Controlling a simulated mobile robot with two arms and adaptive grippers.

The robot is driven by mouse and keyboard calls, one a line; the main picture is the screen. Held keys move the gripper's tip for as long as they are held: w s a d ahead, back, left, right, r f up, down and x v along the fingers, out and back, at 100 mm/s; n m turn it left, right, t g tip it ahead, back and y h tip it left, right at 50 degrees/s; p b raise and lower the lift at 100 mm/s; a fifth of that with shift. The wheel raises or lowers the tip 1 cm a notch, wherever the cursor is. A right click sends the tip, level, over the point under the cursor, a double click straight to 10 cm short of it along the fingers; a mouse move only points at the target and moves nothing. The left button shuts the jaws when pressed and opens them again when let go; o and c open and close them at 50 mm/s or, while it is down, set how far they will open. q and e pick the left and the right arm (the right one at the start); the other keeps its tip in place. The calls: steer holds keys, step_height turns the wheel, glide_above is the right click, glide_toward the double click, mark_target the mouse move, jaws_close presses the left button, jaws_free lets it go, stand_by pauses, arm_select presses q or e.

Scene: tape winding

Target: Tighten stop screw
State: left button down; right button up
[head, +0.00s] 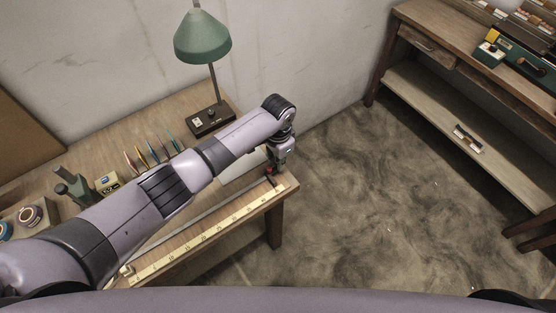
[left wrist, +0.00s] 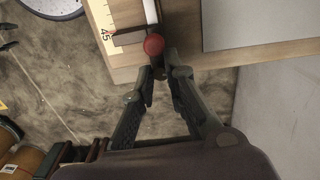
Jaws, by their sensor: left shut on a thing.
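The stop screw shows as a round red knob (left wrist: 154,44) in the left wrist view, at the end of the ruler and rail near the table edge. A small red part of it shows at the gripper in the head view (head: 268,170). My left gripper (left wrist: 157,70) points down at the table's right end, with its fingertips closed in on the knob. The fingers hide part of it, and its thread is not visible. A dark flat stop piece (left wrist: 128,37) reaches left from the knob across the ruler. My right gripper is not in view.
The yellow ruler (head: 205,234) runs along the front of the wooden table (head: 285,187). A green lamp (head: 203,40) stands behind my left arm. Coloured thin tools (head: 160,145) and tape rolls (head: 30,215) stand left. A shelf unit (head: 450,115) is at right, with open floor between.

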arm_select(q)
steer(key=c, duration=1.6)
jaws_free()
steer(key=shift+r, duration=0.1)
step_height(320, 180, up, 12)
steer(key=shift+f, duration=0.1)
